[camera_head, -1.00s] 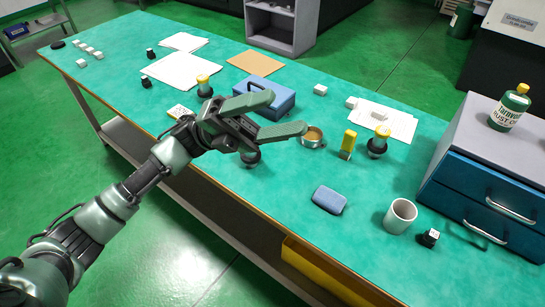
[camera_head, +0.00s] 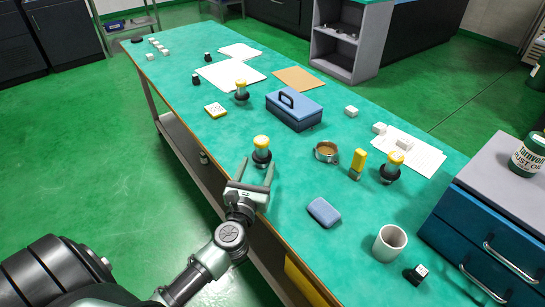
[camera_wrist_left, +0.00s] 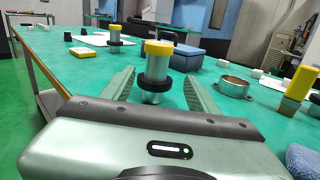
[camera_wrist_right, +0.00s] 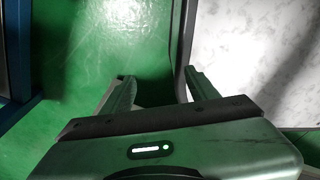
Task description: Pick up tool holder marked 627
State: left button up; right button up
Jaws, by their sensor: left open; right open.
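Three tool holders with yellow tops and dark collars stand upright on the green table. One (camera_head: 261,152) is near the front edge, one (camera_head: 241,91) is farther back left, and one (camera_head: 391,167) is to the right. I cannot read a number on any of them. My left gripper (camera_head: 258,174) is open at the near one. In the left wrist view that tool holder (camera_wrist_left: 155,72) stands between and just beyond the two open fingers, not gripped. My right gripper (camera_wrist_right: 160,92) is open and empty in the right wrist view, above the green floor.
A blue toolbox (camera_head: 294,108), a round tin (camera_head: 326,152), a yellow block (camera_head: 357,164), a blue sponge (camera_head: 324,212) and a white mug (camera_head: 389,243) stand around the near holder. Blue drawers (camera_head: 483,237) stand at the right end.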

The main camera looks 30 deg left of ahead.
aim_at(260, 155)
pick_arm(q)
jog(key=shift+w+f, duration=0.2)
jog(key=shift+w, duration=0.05)
jog(key=x, duration=0.6)
jog(key=shift+w+a+f, duration=0.15)
jog(key=shift+a+f, duration=0.1)
jog(key=shift+a, duration=0.1)
jog(key=shift+w+a+f, duration=0.1)
jog(key=shift+w+a, duration=0.1)
jog(key=shift+w, duration=0.2)
pick_arm(e)
jog(key=shift+a, duration=0.55)
jog(key=shift+d, duration=0.1)
pick_arm(q)
grip_shut()
pick_arm(e)
jog(key=shift+d+r, duration=0.1)
jog(key=shift+d, duration=0.1)
